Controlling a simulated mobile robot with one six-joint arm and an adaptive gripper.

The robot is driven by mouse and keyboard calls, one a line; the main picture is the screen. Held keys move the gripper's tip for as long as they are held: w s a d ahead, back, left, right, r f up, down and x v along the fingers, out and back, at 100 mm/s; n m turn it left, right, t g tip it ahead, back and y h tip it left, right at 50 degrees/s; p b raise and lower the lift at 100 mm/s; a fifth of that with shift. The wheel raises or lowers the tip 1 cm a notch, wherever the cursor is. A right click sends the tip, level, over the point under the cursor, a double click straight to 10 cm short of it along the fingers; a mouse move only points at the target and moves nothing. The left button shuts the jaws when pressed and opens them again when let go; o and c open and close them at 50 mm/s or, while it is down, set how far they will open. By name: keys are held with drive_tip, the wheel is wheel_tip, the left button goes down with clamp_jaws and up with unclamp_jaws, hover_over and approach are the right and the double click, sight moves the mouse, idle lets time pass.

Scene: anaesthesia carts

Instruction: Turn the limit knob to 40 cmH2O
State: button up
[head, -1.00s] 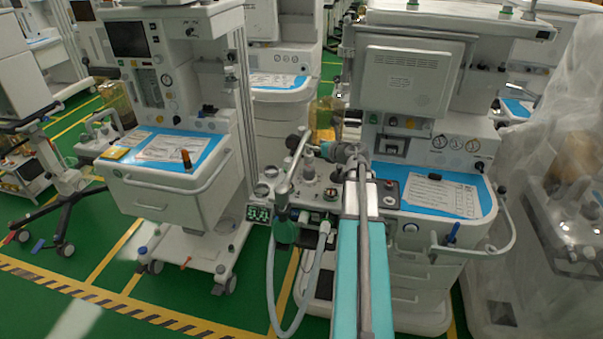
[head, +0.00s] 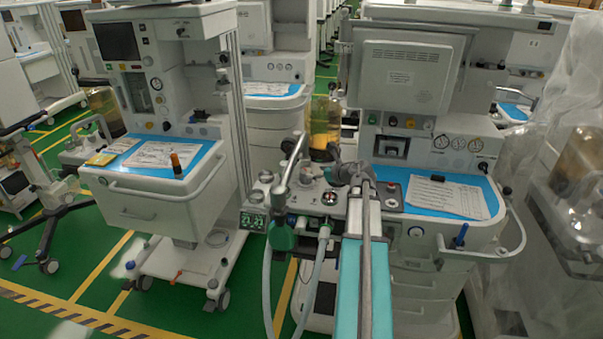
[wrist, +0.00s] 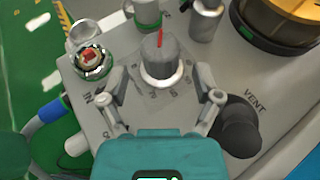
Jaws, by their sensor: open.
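In the wrist view the limit knob (wrist: 160,54) is a grey knob with a red pointer line on a pale collar. The line points nearly straight up in the picture. Dial marks ring the collar, but the numbers are too small to read. My gripper (wrist: 161,82) is open, one finger to each side of the knob's near part, with visible gaps; the fingers do not appear to touch it. In the head view my gripper is mostly hidden behind my wrist, over the absorber panel (head: 330,199), and I cannot make out the knob there.
A black lever (wrist: 240,128) by the word VENT stands close to the right finger. A red-centred round fitting (wrist: 92,58) and metal posts (wrist: 206,18) stand around the knob. Hoses (head: 318,265) hang in front of the cart. A drawer unit (head: 165,200) stands left.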

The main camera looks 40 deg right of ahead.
sight(305, 170)
drive_tip(key=shift+b+x, duration=1.45)
drive_tip(key=shift+x, duration=2.35)
drive_tip(key=shift+r, duration=0.1)
drive_tip(key=c, duration=0.9)
drive_tip(key=shift+c, duration=0.2)
drive_tip(key=shift+s+m+h, duration=0.1)
drive_tip(key=shift+m+h, duration=0.5)
drive_tip(key=shift+d+m+h, duration=0.1)
drive_tip(key=shift+m+h, duration=0.6)
drive_tip(key=shift+h, duration=0.2)
drive_tip(key=shift+d+m+g+h, duration=0.15)
drive_tip(key=shift+m+h, duration=0.6)
drive_tip(key=shift+h, duration=0.1)
drive_tip(key=shift+d+m+g+h, duration=0.1)
drive_tip(key=shift+m+g+h, duration=0.05)
drive_tip(key=shift+m+h, duration=0.65)
drive_tip(key=shift+d+m+h, duration=0.15)
drive_tip(key=shift+m+h, duration=0.2)
drive_tip(key=shift+h, duration=0.1)
